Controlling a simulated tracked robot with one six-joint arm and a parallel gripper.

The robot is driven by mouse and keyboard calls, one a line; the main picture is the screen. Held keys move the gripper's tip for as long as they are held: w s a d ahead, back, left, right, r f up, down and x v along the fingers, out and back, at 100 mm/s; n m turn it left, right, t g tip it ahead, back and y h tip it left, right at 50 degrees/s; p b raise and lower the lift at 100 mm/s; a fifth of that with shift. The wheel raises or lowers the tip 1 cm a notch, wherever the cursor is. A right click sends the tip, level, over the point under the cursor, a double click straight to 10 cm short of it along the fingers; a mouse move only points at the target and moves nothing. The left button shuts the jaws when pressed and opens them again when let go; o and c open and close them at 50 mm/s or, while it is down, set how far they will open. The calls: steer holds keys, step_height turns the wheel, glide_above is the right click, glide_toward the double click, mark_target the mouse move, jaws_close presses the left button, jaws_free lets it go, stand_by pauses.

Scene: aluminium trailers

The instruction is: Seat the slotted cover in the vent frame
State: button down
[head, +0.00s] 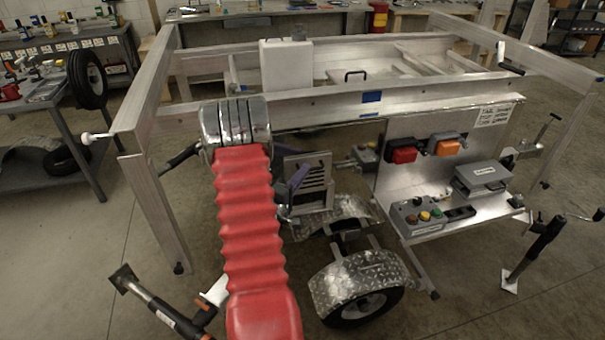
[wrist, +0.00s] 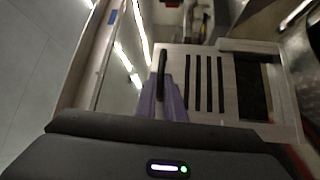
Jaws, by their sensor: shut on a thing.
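The slotted cover (wrist: 204,84) is a pale metal plate with several dark parallel slots and a black handle (wrist: 162,72) near its left edge in the wrist view. My gripper (wrist: 164,106) has purple fingers shut on that handle. In the head view the cover (head: 316,183) shows tilted beside my red arm sleeve, with a purple finger (head: 298,176) against it. The vent frame (wrist: 287,116) appears as a pale surround to the right in the wrist view, with part of its dark opening uncovered beside the cover. Whether cover and frame touch is unclear.
Diamond-plate fenders (head: 352,275) and a wheel lie below the cover. Trailer rails (head: 330,103) run behind. Open floor (head: 485,290) shows at the lower right.

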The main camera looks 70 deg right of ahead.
mark_target(303, 194)
steer(key=shift+f, duration=4.35)
stand_by(0.7)
steer(key=c, duration=1.8)
jaws_free()
steer(key=shift+o, duration=0.2)
steer(key=v, duration=1.3)
steer(key=shift+a, duration=0.35)
steer(key=shift+w+f, duration=0.15)
